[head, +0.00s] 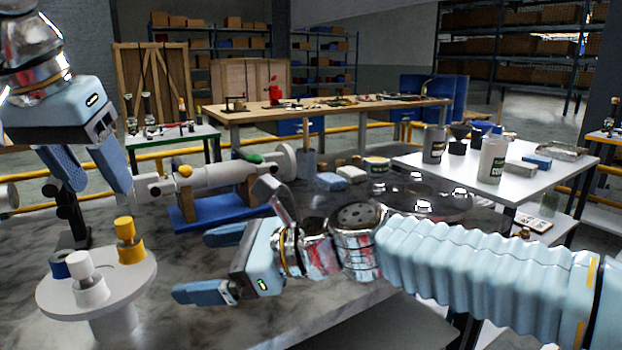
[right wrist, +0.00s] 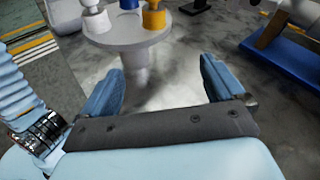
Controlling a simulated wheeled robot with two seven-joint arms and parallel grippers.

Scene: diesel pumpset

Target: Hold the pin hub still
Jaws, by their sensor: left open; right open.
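The pin hub (head: 130,281) is a round light-grey disc on a thick stem at the front left of the table. It carries a white pin (head: 88,285), a yellow pin (head: 129,245) and a blue pin (head: 60,270). In the right wrist view the pin hub (right wrist: 125,38) stands beyond the fingertips, and its stem shows just ahead of them. My right gripper (head: 192,264) is open and empty, to the right of the hub and apart from it. My left gripper (head: 95,180) is open and empty, raised above and behind the hub.
A grey cylindrical pump assembly (head: 215,177) on a blue base (head: 212,209) lies behind my right gripper. A black stand (head: 72,205) rises behind the hub. A white table (head: 420,161) with cans is at the right.

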